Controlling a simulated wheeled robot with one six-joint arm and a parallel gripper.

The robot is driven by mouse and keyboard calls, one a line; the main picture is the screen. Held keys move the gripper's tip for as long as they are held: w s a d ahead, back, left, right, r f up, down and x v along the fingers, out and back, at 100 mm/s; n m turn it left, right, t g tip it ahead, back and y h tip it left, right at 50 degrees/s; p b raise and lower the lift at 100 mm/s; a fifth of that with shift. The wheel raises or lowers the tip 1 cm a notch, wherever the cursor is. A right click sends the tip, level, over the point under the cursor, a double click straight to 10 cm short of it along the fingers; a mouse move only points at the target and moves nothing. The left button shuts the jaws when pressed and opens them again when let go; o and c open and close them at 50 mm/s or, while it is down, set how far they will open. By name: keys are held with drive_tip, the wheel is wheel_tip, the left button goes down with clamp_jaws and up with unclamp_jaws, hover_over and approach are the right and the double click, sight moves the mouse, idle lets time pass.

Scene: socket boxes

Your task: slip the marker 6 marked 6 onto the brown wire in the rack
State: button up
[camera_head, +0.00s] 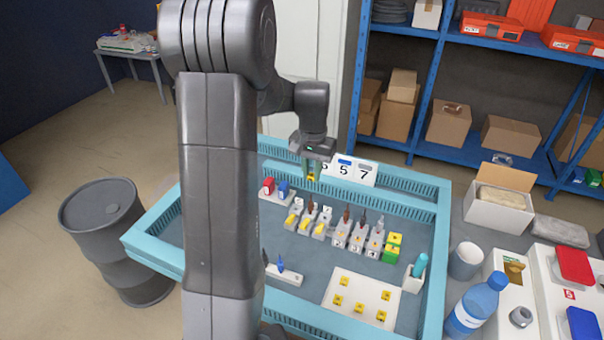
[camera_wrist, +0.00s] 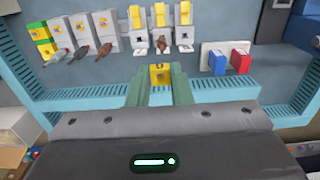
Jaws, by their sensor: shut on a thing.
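My gripper (camera_head: 312,178) is shut on a small yellow marker (camera_wrist: 159,75), held between the green fingertips. The digit on it is too small to read. The rack's clamps stand in two groups. A brown wire (camera_head: 310,203) stands in the middle of the group with yellow levers; in the wrist view this brown wire (camera_wrist: 161,44) lies just beyond the marker, apart from it. Another brownish wire (camera_head: 346,214) stands in the other group of clamps (camera_head: 357,238).
A white plate (camera_head: 345,288) with several yellow markers lies at the tray's front. Red and blue blocks (camera_wrist: 228,60) stand beside the rack. A number card (camera_head: 352,172) stands at the back. A cup (camera_head: 466,260) and bottle (camera_head: 475,306) stand at right.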

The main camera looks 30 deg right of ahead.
drive_tip(key=shift+w+f+b, duration=0.2)
drive_tip(key=shift+f+b, duration=1.7)
drive_tip(key=shift+f, duration=0.65)
drive_tip(key=shift+f+b, duration=1)
drive_tip(key=shift+f, duration=0.65)
drive_tip(key=o, duration=1.2)
